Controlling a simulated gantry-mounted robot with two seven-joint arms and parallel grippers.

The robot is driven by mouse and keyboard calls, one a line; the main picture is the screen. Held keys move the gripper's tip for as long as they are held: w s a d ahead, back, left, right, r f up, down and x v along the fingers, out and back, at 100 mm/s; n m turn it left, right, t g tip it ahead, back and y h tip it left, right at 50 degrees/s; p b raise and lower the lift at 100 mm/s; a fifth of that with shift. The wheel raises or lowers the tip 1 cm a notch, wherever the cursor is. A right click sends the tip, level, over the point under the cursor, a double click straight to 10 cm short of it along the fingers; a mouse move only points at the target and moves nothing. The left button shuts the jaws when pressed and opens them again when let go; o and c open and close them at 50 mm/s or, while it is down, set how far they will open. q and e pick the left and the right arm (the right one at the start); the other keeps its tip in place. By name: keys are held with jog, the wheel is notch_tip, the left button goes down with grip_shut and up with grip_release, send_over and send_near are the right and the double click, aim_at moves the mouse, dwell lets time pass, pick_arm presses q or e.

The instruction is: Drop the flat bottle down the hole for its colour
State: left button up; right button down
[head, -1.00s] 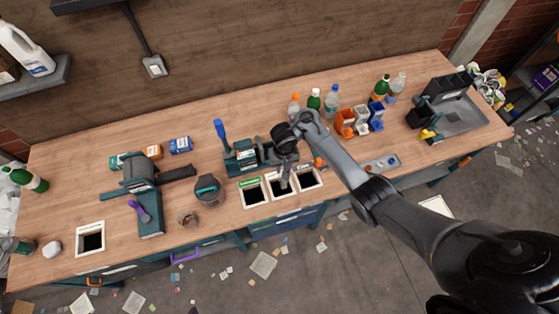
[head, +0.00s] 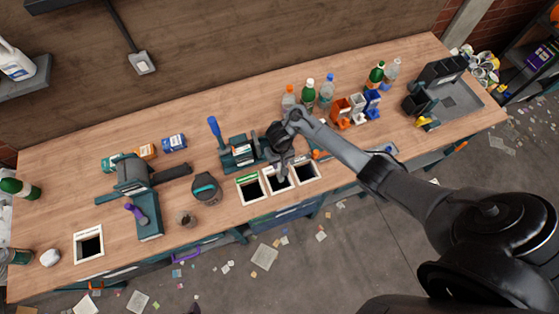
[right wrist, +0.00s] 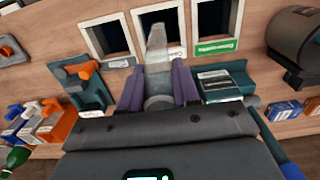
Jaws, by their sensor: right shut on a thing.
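My right gripper (head: 282,169) is above the middle one of three holes in the bench. In the right wrist view its purple fingers (right wrist: 158,90) are shut on a clear, see-through flat bottle (right wrist: 157,58). The bottle's far end overlaps the white-framed middle hole (right wrist: 178,24); I cannot tell whether it is inside the opening. The hole with the green label (head: 250,188) is on the left in the head view, and the third hole (head: 305,172) is on the right. The other two labels are too small to read. My left gripper is not in view.
Several upright bottles (head: 327,90) and the orange, white and blue bins (head: 357,107) stand behind and right of the holes. A dark round-lidded container (head: 205,188) is to the left. Another white-framed hole (head: 88,244) is at the far left. A grey tray (head: 458,102) is at right.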

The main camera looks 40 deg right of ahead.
notch_tip(320, 180, down, 3)
jog(key=b, duration=0.3)
pick_arm(q)
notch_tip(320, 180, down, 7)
jog(key=b, duration=0.3)
pick_arm(e)
jog(key=shift+f, duration=2.6)
jog(key=c, duration=0.7)
grip_release()
jog(key=shift+c, duration=0.2)
notch_tip(320, 180, up, 10)
jog(key=p, duration=0.5)
jog(key=shift+f+p, duration=0.2)
jog(key=shift+p, duration=0.2)
pick_arm(q)
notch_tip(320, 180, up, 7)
jog(key=p, duration=0.1)
pick_arm(e)
jog(key=shift+r, duration=0.6)
